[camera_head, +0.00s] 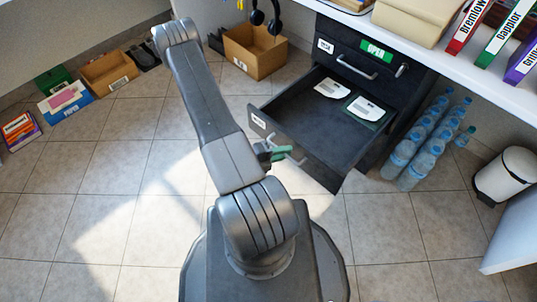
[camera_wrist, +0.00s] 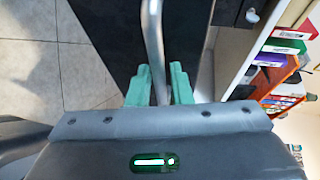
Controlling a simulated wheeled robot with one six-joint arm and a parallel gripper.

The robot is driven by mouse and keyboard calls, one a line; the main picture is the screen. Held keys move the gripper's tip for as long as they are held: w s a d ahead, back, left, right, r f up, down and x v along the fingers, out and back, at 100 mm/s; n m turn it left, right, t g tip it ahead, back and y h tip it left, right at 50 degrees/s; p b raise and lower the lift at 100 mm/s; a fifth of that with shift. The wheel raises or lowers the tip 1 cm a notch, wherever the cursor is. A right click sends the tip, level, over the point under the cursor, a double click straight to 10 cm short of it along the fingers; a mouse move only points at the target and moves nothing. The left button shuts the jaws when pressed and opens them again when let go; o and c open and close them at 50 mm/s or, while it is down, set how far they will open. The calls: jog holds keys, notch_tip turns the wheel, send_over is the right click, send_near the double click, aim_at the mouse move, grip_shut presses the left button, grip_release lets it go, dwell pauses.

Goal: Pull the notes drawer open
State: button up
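A dark drawer (camera_head: 318,124) is pulled well out of the dark cabinet (camera_head: 385,72) in the head view. Its front carries a small white label (camera_head: 258,121), too small to read surely. Two white-and-dark items (camera_head: 347,98) lie inside it. My gripper (camera_head: 280,153) is at the outer side of the drawer front. In the wrist view, its green fingers (camera_wrist: 160,80) stand on both sides of the silver drawer handle (camera_wrist: 153,35) and appear shut on it. The arm hides part of the drawer front in the head view.
A closed drawer with a silver handle (camera_head: 356,68) and a green sign (camera_head: 376,51) is above. Water bottles (camera_head: 425,140) stand right of the cabinet, and a white bin (camera_head: 504,172) is further right. A cardboard box (camera_head: 254,51) is left. Floor in front is clear.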

jog(key=p+v, duration=0.2)
jog(key=v, duration=1.1)
jog(key=shift+a+p, duration=0.35)
jog(key=shift+p, duration=0.05)
dwell(0.4)
jog(key=b+x, duration=0.2)
jog(key=x, duration=1)
jog(key=shift+d+b, duration=0.15)
jog(key=shift+b, duration=0.15)
dwell(0.6)
jog(key=shift+p+v, duration=1.35)
jog(key=shift+v, duration=4.85)
jog(key=shift+b+x, duration=1.5)
jog(key=shift+x, duration=5.55)
